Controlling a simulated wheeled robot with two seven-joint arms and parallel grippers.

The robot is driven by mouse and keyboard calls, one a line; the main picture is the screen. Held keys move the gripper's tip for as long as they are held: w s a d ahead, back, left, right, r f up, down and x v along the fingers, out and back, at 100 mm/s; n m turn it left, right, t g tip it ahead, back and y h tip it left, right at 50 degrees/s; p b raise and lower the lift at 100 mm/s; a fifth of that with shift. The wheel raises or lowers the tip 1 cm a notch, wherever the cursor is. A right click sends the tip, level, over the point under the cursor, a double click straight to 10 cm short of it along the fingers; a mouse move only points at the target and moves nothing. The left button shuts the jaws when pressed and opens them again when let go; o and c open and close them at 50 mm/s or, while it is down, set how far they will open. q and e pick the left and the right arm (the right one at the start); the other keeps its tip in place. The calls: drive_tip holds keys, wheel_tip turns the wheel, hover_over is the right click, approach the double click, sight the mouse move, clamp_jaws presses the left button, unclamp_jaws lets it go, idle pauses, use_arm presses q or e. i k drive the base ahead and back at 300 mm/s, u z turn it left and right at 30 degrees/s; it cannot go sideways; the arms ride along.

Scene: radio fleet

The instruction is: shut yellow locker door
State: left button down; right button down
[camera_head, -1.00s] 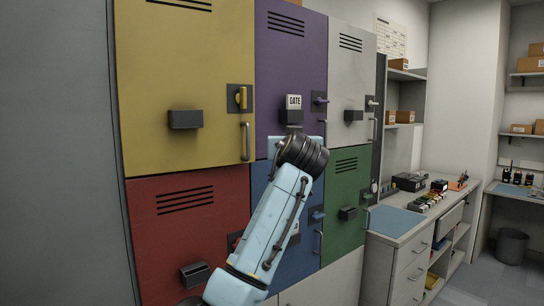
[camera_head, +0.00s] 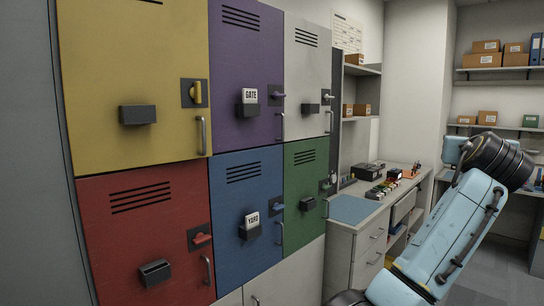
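The yellow locker door (camera_head: 95,75) is at the upper left in the head view. It looks flush with the doors around it; I see no clear gap at its edges. Its yellow latch (camera_head: 196,93) points up and down, while the purple door's latch (camera_head: 277,95) lies sideways. A grey upright handle (camera_head: 201,135) is below the yellow latch, and a dark empty-looking holder (camera_head: 138,114) is on the door's middle. One of my light blue arms shows at the right, well away from the yellow door. Neither gripper's fingers are visible.
Red (camera_head: 140,225), blue (camera_head: 240,195), purple (camera_head: 245,50), white (camera_head: 305,70) and green (camera_head: 305,180) locker doors look shut. A counter (camera_head: 345,225) with a blue mat (camera_head: 355,208) and small devices stands to their right. Nothing visible blocks the yellow door's front.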

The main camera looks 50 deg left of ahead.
sight(130, 69)
drive_tip(key=z, duration=0.05)
drive_tip(key=k, duration=0.3)
drive_tip(key=u, duration=0.7)
drive_tip(key=i, duration=0.5)
drive_tip(key=u, duration=0.05)
